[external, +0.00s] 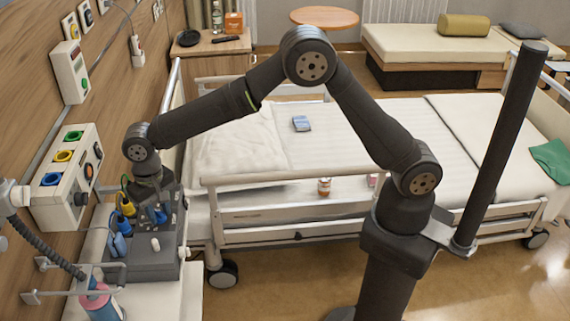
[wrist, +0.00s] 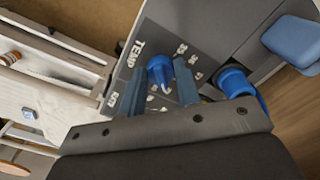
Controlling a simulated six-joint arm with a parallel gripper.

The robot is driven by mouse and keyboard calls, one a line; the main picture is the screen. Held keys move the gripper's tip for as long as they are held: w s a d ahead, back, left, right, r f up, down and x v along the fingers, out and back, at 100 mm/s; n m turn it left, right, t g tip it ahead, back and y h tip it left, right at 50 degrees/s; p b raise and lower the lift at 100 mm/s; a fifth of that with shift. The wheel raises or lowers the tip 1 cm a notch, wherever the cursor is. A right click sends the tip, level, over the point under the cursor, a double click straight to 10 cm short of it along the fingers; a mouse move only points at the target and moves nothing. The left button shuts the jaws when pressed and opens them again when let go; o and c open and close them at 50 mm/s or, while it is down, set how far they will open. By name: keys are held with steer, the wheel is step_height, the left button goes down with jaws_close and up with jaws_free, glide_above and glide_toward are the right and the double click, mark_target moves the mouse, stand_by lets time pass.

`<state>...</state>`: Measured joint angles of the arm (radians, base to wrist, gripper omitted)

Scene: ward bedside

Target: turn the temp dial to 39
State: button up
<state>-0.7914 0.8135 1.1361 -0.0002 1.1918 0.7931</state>
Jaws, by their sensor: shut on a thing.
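The grey device (external: 150,270) stands on the white surface at the lower left in the external view. Its panel also shows in the wrist view (wrist: 202,22), with the word TEMP and several small numbers around a blue temp dial (wrist: 159,68). My gripper (wrist: 163,88) reaches down over this panel, its two fingers closed on opposite sides of the blue dial. A small white mark shows by the dial between the fingers. In the external view my gripper (external: 152,200) is partly hidden among the device's parts.
A blue connector (wrist: 235,82) sits right beside my gripper, and a lighter blue block (wrist: 292,42) is farther right. Yellow and blue plugs with cables crowd the device's left side. A wall panel (external: 68,180) stands close left. The bed (external: 350,130) lies to the right.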

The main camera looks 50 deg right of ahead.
mark_target(159, 213)
steer(key=o, duration=0.9)
steer(key=shift+o, duration=0.2)
step_height(159, 213, up, 18)
steer(key=shift+f, duration=0.25)
steer(key=shift+f, duration=0.1)
step_height(159, 213, down, 17)
steer(key=shift+f, duration=0.15)
stand_by(0.5)
